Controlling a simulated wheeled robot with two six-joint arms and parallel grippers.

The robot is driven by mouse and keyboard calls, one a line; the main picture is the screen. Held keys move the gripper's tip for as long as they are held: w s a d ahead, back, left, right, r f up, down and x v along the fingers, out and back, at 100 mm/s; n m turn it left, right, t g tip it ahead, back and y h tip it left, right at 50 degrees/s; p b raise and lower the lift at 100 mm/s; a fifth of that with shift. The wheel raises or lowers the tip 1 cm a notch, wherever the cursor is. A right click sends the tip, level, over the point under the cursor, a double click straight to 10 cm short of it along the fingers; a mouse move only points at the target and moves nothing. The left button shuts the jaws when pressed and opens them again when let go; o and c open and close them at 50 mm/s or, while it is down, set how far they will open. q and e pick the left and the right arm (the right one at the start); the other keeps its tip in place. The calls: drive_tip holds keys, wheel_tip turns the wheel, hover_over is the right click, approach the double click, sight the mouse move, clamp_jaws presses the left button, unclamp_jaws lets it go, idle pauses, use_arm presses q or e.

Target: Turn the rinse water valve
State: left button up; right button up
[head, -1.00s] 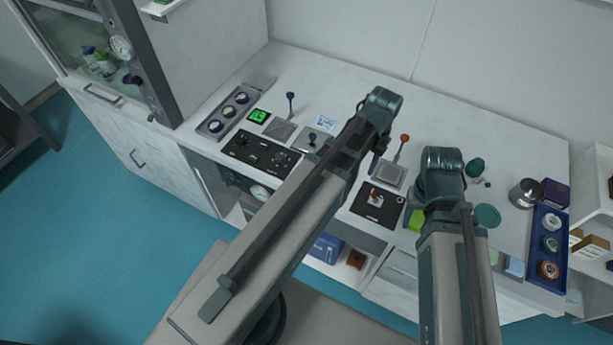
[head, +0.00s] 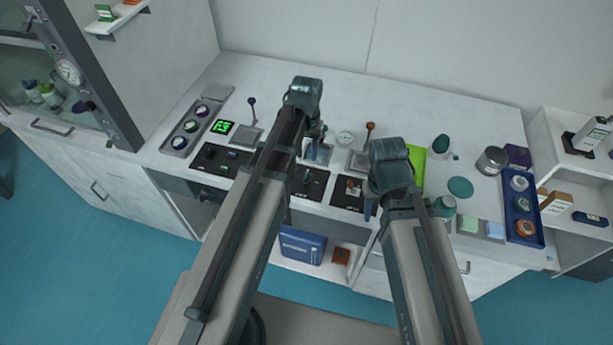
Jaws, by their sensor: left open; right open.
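Several controls line the bench, and I cannot read which is the rinse water valve. A blue-knobbed lever (head: 252,102) stands on a grey plate at the left. An orange-knobbed lever (head: 370,127) stands on a grey plate (head: 358,161) right of centre. Another grey plate (head: 318,153) lies between them, partly behind my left arm. Black panels with small controls (head: 218,158) lie along the front edge. My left arm reaches over the middle of the bench and my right arm over its right half. The jaws of both grippers are hidden behind the arm links.
A blue tray (head: 523,228), a metal pot (head: 492,160) and a green disc (head: 460,187) are at the right. The back of the bench is mostly clear.

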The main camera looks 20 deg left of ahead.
sight(307, 173)
use_arm(q)
wheel_tip(307, 173, down, 10)
drive_tip(key=b, duration=0.9)
clamp_jaws()
